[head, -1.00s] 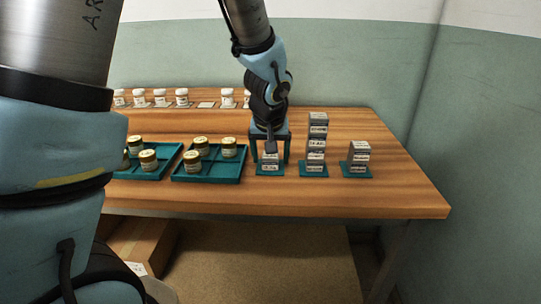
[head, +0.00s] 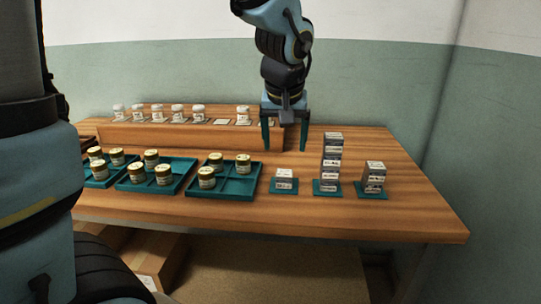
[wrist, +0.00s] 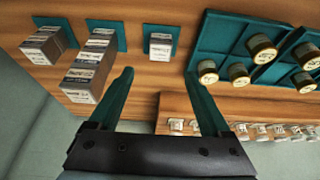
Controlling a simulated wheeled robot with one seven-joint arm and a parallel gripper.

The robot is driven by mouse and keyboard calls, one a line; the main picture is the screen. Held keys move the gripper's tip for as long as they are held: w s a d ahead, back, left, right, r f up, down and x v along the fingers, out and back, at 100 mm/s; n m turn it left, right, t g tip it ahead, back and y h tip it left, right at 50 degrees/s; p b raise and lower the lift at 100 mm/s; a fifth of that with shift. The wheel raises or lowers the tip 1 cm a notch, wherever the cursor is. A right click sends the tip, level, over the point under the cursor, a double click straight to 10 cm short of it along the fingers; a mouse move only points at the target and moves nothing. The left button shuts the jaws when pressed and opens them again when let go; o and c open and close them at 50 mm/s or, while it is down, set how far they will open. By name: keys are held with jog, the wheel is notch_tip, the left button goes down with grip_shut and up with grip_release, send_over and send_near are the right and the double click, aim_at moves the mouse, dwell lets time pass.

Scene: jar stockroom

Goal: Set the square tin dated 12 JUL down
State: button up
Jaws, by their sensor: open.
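A square tin (head: 285,176) with a white label sits on the left teal mat (head: 278,190), upright and apart from my gripper. It also shows in the wrist view (wrist: 160,45). I cannot read its date in these frames, so I cannot confirm which tin is dated 12 JUL. My gripper (head: 286,148) is open and empty, raised above the table behind that mat. Its two teal fingers are spread wide in the wrist view (wrist: 158,78). A tall stack of tins (head: 331,160) stands on the middle mat, and a shorter stack (head: 374,177) on the right mat.
Teal trays (head: 232,190) with gold-lidded jars stand left of the tins. A raised wooden shelf (head: 185,136) at the back carries a row of white jars (head: 177,111). The table's right end (head: 425,220) is clear.

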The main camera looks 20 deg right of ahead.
jog(key=w+a+f, duration=0.1)
jog(key=a, duration=0.4)
jog(key=w+a+f+n+y, duration=0.1)
jog(key=a+f, duration=0.1)
jog(key=a, duration=0.3)
jog(key=w+a+f+n+g, duration=0.1)
jog(key=a+f, duration=0.1)
jog(key=a, duration=0.3)
jog(key=shift+w+a+f, duration=0.15)
jog(key=shift+w+a, duration=0.05)
jog(key=shift+a, duration=0.15)
jog(key=s+a+f+n+g, duration=0.1)
jog(key=s+a+f, duration=0.2)
jog(key=a, duration=0.9)
jog(key=shift+s+a+f+n+y, duration=0.15)
jog(key=shift+a+f+n+y, duration=0.2)
jog(key=shift+f, duration=0.25)
notch_tip(320, 180, up, 2)
jog(key=shift+r+p, duration=0.1)
jog(key=shift+p, duration=0.95)
